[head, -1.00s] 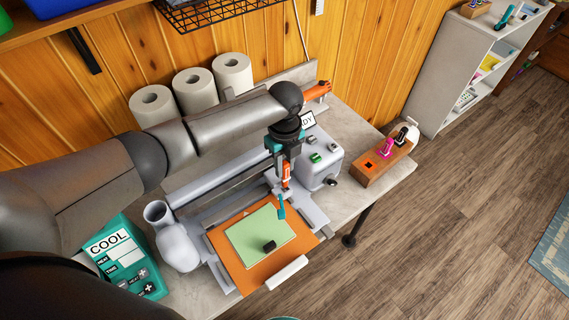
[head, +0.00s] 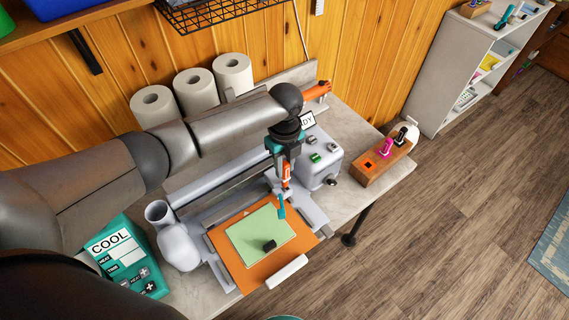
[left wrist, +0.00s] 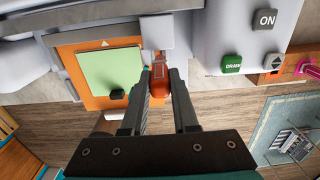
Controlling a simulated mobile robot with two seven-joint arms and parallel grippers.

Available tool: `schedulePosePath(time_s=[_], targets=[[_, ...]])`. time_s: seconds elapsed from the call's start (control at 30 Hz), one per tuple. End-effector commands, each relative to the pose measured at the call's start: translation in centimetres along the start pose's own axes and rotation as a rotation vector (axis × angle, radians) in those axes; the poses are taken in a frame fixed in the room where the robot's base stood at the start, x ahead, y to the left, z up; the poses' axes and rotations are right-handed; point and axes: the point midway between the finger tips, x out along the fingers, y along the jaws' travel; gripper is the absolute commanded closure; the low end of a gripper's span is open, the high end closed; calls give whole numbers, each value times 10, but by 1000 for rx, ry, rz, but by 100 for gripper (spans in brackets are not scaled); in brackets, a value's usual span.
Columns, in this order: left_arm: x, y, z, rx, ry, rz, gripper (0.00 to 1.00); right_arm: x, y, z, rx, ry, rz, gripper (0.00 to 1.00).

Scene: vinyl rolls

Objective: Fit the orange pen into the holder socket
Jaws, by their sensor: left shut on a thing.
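My left gripper (head: 285,165) points down over the front of the grey cutting machine (head: 222,190). It is shut on the orange pen (head: 287,178), which hangs roughly upright between the fingers. In the left wrist view the pen (left wrist: 160,84) sits between the fingertips, end-on, close to a pale grey block (left wrist: 157,31) of the machine's carriage. A teal lever (head: 281,208) sticks out just below the pen in the head view. The holder socket's opening is hidden, and I cannot tell whether the pen touches it. My right gripper is not in view.
An orange mat (head: 226,266) with a green sheet and small black piece lies in front. A wooden pen stand (head: 371,171) holds pink and black pens beside an empty orange-marked slot. A control box (head: 318,160) stands close right of the gripper; paper rolls stand behind.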

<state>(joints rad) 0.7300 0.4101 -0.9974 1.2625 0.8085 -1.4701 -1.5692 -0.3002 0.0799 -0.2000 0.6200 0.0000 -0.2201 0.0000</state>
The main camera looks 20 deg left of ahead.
Motion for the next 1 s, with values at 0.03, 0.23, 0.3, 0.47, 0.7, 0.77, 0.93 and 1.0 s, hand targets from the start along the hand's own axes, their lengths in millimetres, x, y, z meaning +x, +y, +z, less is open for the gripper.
schedulePosePath(time_s=[0.03,0.23,0.3,0.47,0.7,0.77,0.93,1.0], targets=[[0,0,0,1,0,0,100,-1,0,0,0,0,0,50],[1,0,0,1,0,0,100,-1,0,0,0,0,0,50],[1,0,0,1,0,0,100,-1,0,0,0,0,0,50],[1,0,0,1,0,0,100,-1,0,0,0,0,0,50],[6,0,0,1,0,0,100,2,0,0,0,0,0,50],[8,0,0,1,0,0,100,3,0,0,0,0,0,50],[11,0,0,1,0,1,100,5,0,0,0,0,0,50],[12,0,0,1,0,1,100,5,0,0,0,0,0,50]])
